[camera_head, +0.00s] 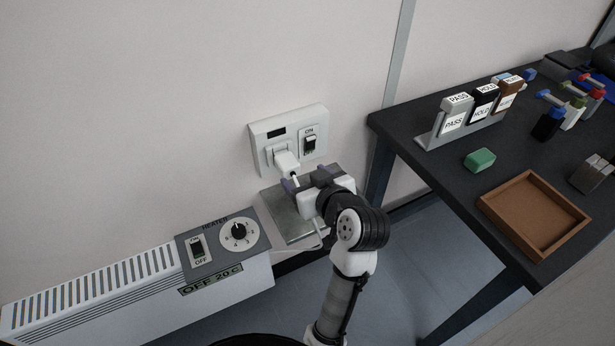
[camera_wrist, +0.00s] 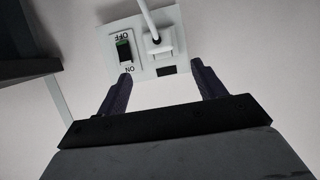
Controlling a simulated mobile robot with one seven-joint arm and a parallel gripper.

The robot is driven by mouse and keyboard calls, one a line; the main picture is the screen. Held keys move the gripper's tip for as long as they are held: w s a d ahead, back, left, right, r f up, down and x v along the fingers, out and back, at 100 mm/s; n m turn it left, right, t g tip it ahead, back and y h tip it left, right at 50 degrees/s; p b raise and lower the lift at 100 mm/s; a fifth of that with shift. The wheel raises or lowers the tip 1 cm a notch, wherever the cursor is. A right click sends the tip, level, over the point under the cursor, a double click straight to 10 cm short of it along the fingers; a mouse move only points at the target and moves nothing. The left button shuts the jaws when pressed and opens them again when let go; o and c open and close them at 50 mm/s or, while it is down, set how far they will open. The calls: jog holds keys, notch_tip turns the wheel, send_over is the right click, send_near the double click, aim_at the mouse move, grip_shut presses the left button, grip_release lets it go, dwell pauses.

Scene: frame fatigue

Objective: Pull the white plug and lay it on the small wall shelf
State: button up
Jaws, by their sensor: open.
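The white plug (camera_head: 287,162) sits in the white wall socket plate (camera_head: 263,131), with a cord coming out of it. In the wrist view, which looks upside down, the plug (camera_wrist: 158,42) is upright in the plate, just beyond my fingertips. My gripper (camera_head: 307,180) is open and empty, in front of and slightly below the plug. Its dark fingers (camera_wrist: 161,72) are spread to either side of the plug's line and do not close on it. The small grey wall shelf (camera_head: 285,217) is below the socket, partly hidden behind my gripper.
A rocker switch (camera_head: 309,145) marked ON is beside the plug. A white heater (camera_head: 110,290) with a dial panel (camera_head: 228,243) stands lower left; its display reads OFF 20 C. A dark table (camera_head: 420,165) at right carries a brown tray (camera_head: 497,216), green block (camera_head: 479,160) and labelled holders.

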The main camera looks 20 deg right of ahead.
aim_at(292, 169)
jog(key=p+x, duration=0.1)
jog(key=x, duration=1.1)
jog(key=shift+r, duration=0.1)
jog(key=shift+c, duration=0.4)
jog(key=c, duration=1.1)
jog(key=shift+s, duration=0.15)
jog(key=shift+s, duration=1.1)
jog(key=shift+s+p, duration=0.35)
jog(key=shift+s, duration=1.65)
